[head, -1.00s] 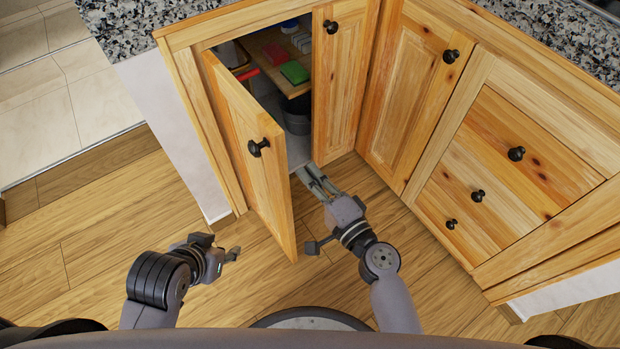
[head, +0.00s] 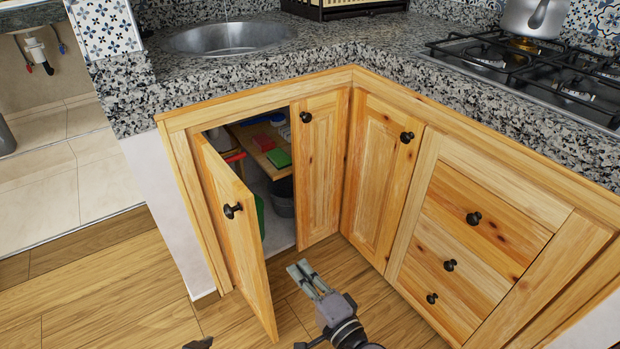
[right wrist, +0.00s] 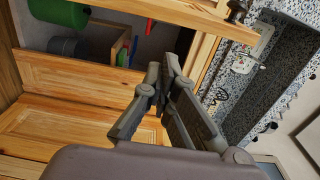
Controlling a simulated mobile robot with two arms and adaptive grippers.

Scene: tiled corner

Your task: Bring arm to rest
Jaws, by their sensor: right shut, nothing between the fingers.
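My right gripper (head: 308,275) is in the lower middle of the head view, in front of the cabinet and to the right of its open door (head: 237,225). It is shut and empty, and it also shows in the right wrist view (right wrist: 165,75). It looks apart from the door and the cabinet front. Of my left arm, only a dark tip (head: 198,343) shows at the bottom edge of the head view, and I cannot make out its fingers.
The cabinet holds a shelf (head: 262,150) with a green item (head: 278,159) and a dark bin (head: 283,197) below. Drawers (head: 475,250) stand to the right. Above is a granite counter (head: 345,45) with a sink (head: 228,38) and a stove (head: 560,75). Wooden floor (head: 100,290) lies open at left.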

